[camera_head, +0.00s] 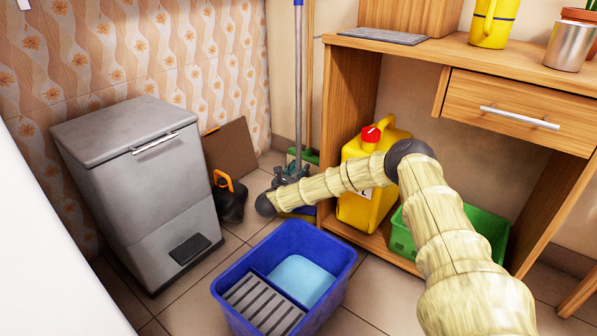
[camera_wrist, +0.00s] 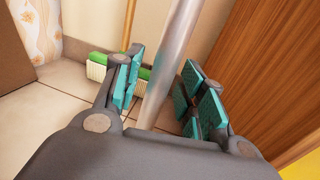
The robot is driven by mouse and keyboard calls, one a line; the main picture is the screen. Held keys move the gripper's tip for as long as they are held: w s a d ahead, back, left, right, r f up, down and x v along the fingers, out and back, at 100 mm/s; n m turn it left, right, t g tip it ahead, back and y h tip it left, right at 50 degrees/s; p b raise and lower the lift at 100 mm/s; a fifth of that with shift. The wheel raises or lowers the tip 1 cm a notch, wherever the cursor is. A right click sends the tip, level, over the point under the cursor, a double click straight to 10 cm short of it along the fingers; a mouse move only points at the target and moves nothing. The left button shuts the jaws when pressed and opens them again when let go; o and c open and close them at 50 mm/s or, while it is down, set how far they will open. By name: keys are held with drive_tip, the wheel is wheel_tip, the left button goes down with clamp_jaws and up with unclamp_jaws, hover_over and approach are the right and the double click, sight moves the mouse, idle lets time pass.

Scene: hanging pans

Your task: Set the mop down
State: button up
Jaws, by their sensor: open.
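The mop (camera_head: 298,70) stands upright in the back corner, with a blue grip at the top and a grey metal pole. My gripper (camera_head: 291,174) is low beside the pole. In the wrist view, the mop's pole (camera_wrist: 175,50) runs between the teal-padded fingers of my gripper (camera_wrist: 165,90). The fingers are open, with visible gaps on both sides of the pole. The mop's lower end is mostly hidden behind my arm and gripper.
A broom (camera_head: 308,60) with a green head stands behind the mop. A blue bucket (camera_head: 228,292) is on the tiled floor in front. A grey bin (camera_head: 130,165) stands left, with a black object (camera_head: 230,203) beside it. A yellow canister (camera_head: 365,205) is in the wooden desk (camera_head: 455,50) at right.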

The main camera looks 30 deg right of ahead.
drive_tip(key=p+v, duration=0.6)
drive_tip(key=v, duration=0.5)
drive_tip(key=shift+s+a+p, duration=0.2)
drive_tip(key=shift+a+p, duration=0.1)
drive_tip(key=shift+r, duration=0.1)
